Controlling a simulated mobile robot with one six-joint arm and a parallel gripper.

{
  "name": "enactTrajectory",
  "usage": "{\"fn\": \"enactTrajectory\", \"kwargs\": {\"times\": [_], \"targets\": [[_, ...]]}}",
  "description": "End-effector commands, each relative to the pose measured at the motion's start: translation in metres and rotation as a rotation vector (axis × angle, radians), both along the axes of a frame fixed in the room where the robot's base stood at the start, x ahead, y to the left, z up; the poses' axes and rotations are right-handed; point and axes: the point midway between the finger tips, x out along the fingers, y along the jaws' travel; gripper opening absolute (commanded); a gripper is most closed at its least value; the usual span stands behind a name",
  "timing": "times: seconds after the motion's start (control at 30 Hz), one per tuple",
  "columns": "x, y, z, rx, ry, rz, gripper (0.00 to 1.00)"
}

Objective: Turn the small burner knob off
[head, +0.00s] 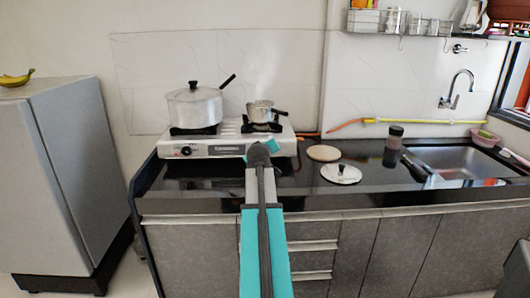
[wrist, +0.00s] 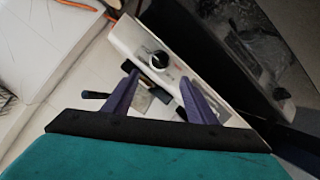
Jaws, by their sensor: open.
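The white two-burner stove (head: 225,146) stands on the black counter. A small pot (head: 262,108) sits on its right, smaller burner. The left knob (head: 186,150) shows on the stove's front panel. My gripper (head: 262,148) is in front of the right end of that panel and hides the knob there. In the wrist view, a round black knob (wrist: 161,59) lies on the white panel. It appears to be the small burner's knob. My gripper (wrist: 160,80) is open there, its two purple fingers apart. The knob shows just beyond and between the fingertips; contact cannot be told.
A large lidded pot (head: 195,106) stands on the left burner. A round wooden board (head: 323,153), a lid (head: 341,173) and a dark jar (head: 394,137) are on the counter to the right, before the sink (head: 460,160). A fridge (head: 65,150) stands at the left.

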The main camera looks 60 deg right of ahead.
Motion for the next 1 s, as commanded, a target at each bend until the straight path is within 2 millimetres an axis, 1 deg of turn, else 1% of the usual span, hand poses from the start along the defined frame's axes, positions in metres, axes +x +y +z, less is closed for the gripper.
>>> {"fn": "enactTrajectory", "kwargs": {"times": [0.03,0.1,0.3,1.0], "targets": [[-0.003,0.006,0.002,-0.001,-0.001,0.001,0.52],[-0.006,0.011,0.005,-0.001,-0.001,0.001,0.52],[-0.010,0.019,0.009,-0.001,-0.001,0.001,0.52],[-0.011,0.020,0.009,0.000,0.000,0.000,0.52]]}}
